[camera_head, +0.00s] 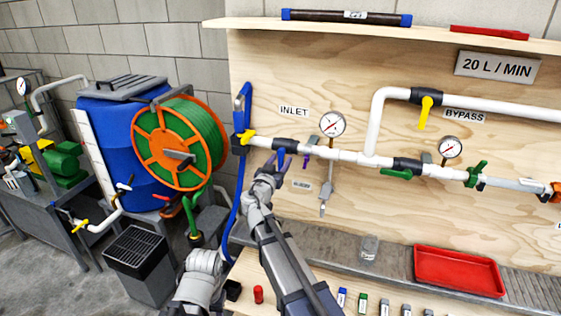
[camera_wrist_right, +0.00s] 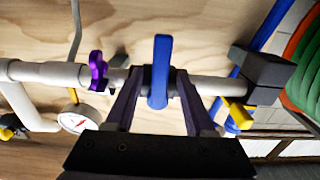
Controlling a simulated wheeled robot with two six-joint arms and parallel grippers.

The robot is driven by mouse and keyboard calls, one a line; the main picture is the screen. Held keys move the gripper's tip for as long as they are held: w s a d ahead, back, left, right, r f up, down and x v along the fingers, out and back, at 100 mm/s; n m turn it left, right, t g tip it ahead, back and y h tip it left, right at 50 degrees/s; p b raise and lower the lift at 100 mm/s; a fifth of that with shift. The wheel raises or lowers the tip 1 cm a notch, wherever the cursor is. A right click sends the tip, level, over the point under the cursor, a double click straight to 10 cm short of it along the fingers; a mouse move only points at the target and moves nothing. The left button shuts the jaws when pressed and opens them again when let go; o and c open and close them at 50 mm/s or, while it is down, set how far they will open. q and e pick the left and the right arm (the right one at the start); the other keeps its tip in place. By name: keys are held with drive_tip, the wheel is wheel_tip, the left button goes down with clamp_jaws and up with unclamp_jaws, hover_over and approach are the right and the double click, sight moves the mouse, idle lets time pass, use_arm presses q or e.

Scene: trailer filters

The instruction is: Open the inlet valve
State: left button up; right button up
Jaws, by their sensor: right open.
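The inlet valve is a black body (camera_head: 286,145) on the white pipe under the INLET label (camera_head: 293,111). Its blue handle (camera_wrist_right: 161,72) lies across the pipe in the right wrist view; in the head view it is small and partly behind my gripper. My right gripper (camera_wrist_right: 157,103) is open, with one finger on each side of the blue handle. Bare gaps show between handle and fingers, and I cannot tell whether either touches. In the head view my right gripper (camera_head: 274,164) is just below the valve.
A purple valve knob (camera_wrist_right: 97,70) and a pressure gauge (camera_head: 332,124) sit close beside the inlet valve. A yellow handle (camera_head: 245,137) and blue hose (camera_head: 238,200) are at its left. A red tray (camera_head: 458,271) and small bottles lie below; the board between is mostly clear.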

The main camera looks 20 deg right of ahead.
drive_tip(key=shift+w+d, duration=0.2)
drive_tip(key=shift+w, duration=0.1)
drive_tip(key=shift+c, duration=0.3)
clamp_jaws()
idle(1.0)
